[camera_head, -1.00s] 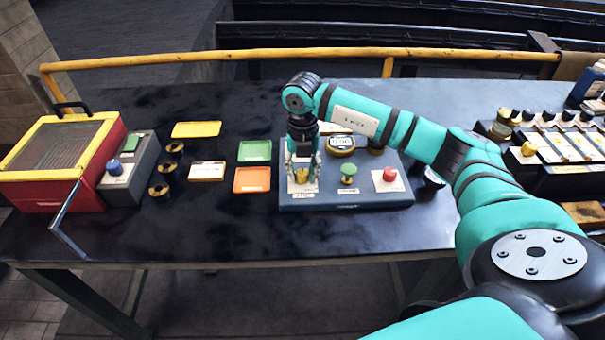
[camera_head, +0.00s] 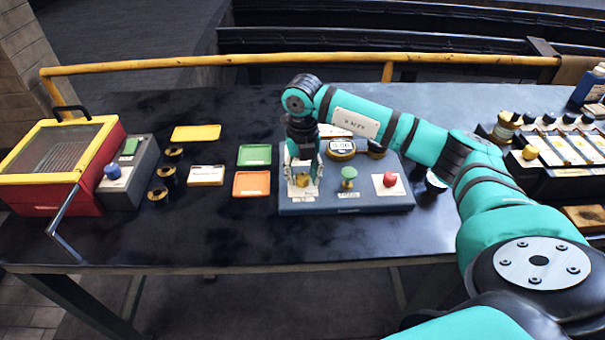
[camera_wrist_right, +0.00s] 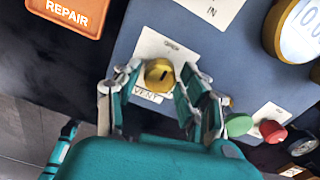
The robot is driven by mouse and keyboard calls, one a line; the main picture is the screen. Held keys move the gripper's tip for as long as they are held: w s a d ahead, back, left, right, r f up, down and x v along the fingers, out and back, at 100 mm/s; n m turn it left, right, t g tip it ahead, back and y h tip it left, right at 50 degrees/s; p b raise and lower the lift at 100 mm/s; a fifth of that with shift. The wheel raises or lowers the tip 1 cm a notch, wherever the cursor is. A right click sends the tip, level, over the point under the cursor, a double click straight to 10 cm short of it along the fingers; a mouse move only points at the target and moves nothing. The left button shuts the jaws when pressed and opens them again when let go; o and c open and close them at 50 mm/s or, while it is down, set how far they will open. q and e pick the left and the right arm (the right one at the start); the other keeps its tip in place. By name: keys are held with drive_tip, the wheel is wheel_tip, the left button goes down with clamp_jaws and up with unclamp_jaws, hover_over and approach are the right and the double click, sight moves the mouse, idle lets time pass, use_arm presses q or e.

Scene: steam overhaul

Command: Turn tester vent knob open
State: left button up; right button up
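The tester is a blue-grey panel (camera_head: 335,203) on the dark table. Its vent knob, a brass-yellow round knob with a dark slot, sits on a white plate at the panel's front left (camera_head: 302,180). In the right wrist view the knob (camera_wrist_right: 158,75) is above a label reading VENT. My right gripper (camera_head: 303,163) points down over it. In the wrist view its two fingers (camera_wrist_right: 160,80) stand on either side of the knob, with small gaps visible. Contact is hard to judge. My left gripper is not in view.
A green knob (camera_head: 349,175) and a red button (camera_head: 390,180) are right of the vent knob. A round gauge (camera_head: 341,147) stands behind. Green (camera_head: 255,154) and orange (camera_head: 252,184) trays lie left of the panel. A red box with a yellow frame (camera_head: 97,179) is far left.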

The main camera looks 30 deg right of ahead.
sight(303, 176)
drive_tip(key=shift+o, duration=0.9)
wheel_tip(303, 176, up, 12)
